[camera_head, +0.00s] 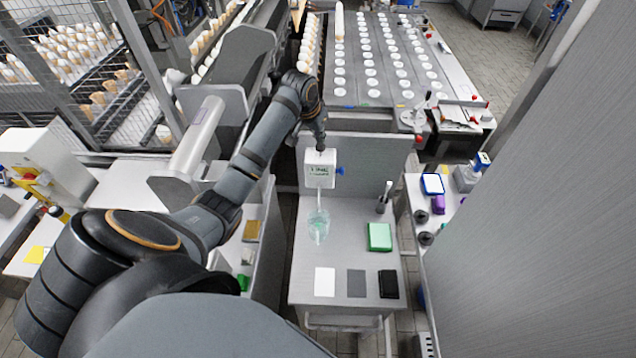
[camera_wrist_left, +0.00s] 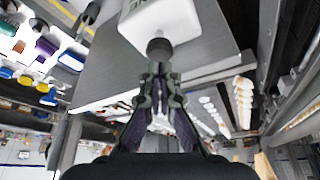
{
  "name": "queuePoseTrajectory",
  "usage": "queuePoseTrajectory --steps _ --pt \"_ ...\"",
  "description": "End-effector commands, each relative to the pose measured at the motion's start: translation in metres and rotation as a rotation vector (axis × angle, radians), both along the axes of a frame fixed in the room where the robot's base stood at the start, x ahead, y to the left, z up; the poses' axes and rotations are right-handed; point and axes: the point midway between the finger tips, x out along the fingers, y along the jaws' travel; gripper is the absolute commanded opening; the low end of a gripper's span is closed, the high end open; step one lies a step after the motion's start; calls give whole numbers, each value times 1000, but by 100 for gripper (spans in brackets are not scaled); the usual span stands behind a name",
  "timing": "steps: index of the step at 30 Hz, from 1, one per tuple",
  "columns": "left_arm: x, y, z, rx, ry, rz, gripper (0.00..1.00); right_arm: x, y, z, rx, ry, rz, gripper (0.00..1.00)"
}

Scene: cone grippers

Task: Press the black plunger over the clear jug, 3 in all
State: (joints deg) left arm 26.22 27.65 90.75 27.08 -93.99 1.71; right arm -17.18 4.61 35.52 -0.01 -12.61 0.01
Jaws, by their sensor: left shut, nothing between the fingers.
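A white dispenser box (camera_head: 320,174) with green lettering is mounted at the grey back panel. A thin spout runs down from it to the clear jug (camera_head: 318,228), which has a pale green tint and stands on the grey table. In the left wrist view the black round plunger (camera_wrist_left: 160,48) is on the white box (camera_wrist_left: 185,22). My left gripper (camera_wrist_left: 158,72) is shut and empty, with its tips right at the plunger; I cannot tell whether they touch. In the head view my left gripper (camera_head: 321,143) is just above the box and covers most of the plunger. My right gripper is not in view.
On the table (camera_head: 300,255) are a green box (camera_head: 380,237), a white card (camera_head: 325,281), a grey card (camera_head: 356,283) and a black pad (camera_head: 388,284). A large grey panel fills the right side.

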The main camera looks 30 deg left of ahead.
Motion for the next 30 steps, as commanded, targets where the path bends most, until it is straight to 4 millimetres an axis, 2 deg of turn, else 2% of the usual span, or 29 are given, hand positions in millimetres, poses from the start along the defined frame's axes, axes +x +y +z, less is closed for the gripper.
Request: queuePoseTrajectory --steps 21,30 --pt "-1 -1 -28 -1 3 0 0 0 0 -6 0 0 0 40" --pt "-1 0 -25 -2 5 0 0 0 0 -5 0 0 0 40"
